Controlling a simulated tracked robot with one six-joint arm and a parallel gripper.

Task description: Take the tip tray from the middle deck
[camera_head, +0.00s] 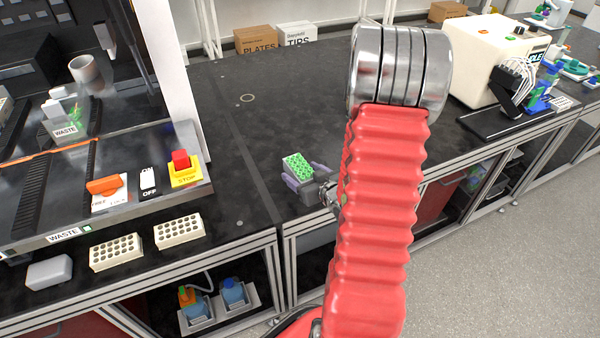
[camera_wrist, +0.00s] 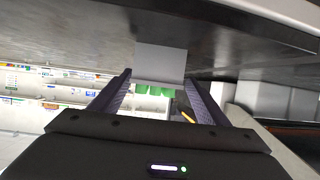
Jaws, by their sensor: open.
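A small tip tray with a green top (camera_head: 298,166) and a grey body is on the black bench near its front edge. In the wrist view, its grey body (camera_wrist: 162,62) shows at the fingertips, with green parts (camera_wrist: 153,87) along one edge. My gripper (camera_head: 306,174) is open, with one finger on each side of the tray. In the wrist view, my gripper (camera_wrist: 158,78) has its fingers apart. I cannot tell whether either finger touches the tray. My red arm hides part of the bench to the right.
White racks with holes (camera_head: 115,252) (camera_head: 179,232) and a white block (camera_head: 49,272) lie on the bench at left. An instrument with a red stop button (camera_head: 181,160) stands behind them. A cream machine (camera_head: 497,62) stands right. The bench behind the tray is clear.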

